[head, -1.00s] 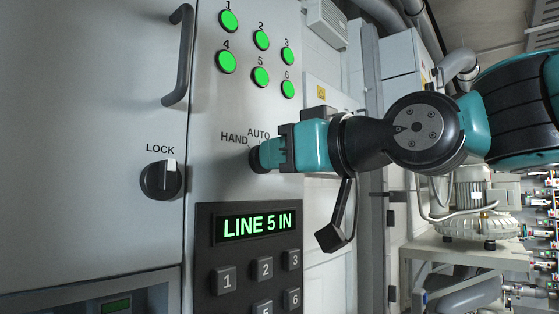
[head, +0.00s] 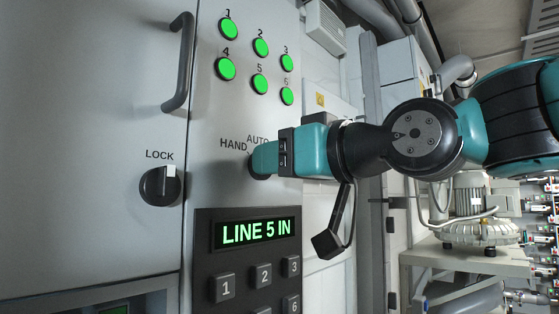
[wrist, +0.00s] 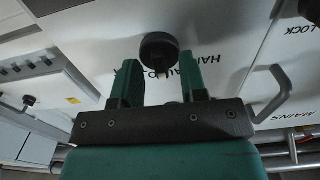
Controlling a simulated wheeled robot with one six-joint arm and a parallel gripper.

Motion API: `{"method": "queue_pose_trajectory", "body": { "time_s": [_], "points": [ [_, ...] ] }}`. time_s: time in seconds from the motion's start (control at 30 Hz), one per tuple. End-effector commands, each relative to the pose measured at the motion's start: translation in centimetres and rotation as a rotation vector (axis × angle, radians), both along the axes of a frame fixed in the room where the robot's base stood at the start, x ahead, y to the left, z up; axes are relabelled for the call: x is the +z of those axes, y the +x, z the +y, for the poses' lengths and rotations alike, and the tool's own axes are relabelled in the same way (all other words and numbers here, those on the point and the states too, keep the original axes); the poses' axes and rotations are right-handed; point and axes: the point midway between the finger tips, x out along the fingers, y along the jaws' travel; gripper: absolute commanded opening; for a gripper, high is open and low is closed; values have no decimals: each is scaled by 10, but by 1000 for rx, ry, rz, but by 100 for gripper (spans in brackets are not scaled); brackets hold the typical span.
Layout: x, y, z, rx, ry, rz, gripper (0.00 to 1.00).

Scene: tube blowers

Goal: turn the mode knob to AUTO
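The dark round mode knob (wrist: 159,46) is on the grey panel, at the top middle of the wrist view, by the upside-down HAND and AUTO lettering. My gripper (wrist: 161,62) points at the panel with its two green fingers apart, one on each side of the knob. I see no clear contact between the fingers and the knob's grip. In the head view my gripper (head: 261,160) reaches the panel below AUTO (head: 258,139) and right of HAND (head: 233,143). It hides most of the knob there, so I cannot tell where the knob points.
A LOCK knob (head: 160,186) and a bar handle (head: 180,62) are to the left. Several lit green buttons (head: 260,47) sit above. A display (head: 255,231) reading LINE 5 IN and a keypad (head: 263,275) lie below.

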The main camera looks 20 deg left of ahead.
Motion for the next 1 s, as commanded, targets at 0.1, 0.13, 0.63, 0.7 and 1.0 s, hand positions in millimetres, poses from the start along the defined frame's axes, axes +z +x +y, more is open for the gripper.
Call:
{"method": "queue_pose_trajectory", "body": {
  "time_s": [0.1, 0.13, 0.63, 0.7, 1.0],
  "points": [
    [0, 0, 0, 0, 0, 0, 39],
    [0, 0, 0, 0, 0, 0, 39],
    [-4, -26, -66, -6, 3, -4, 39],
    [-4, -33, -83, -7, 3, -4, 39],
    [-2, -57, -144, -7, 1, -2, 39]
  ]
}}
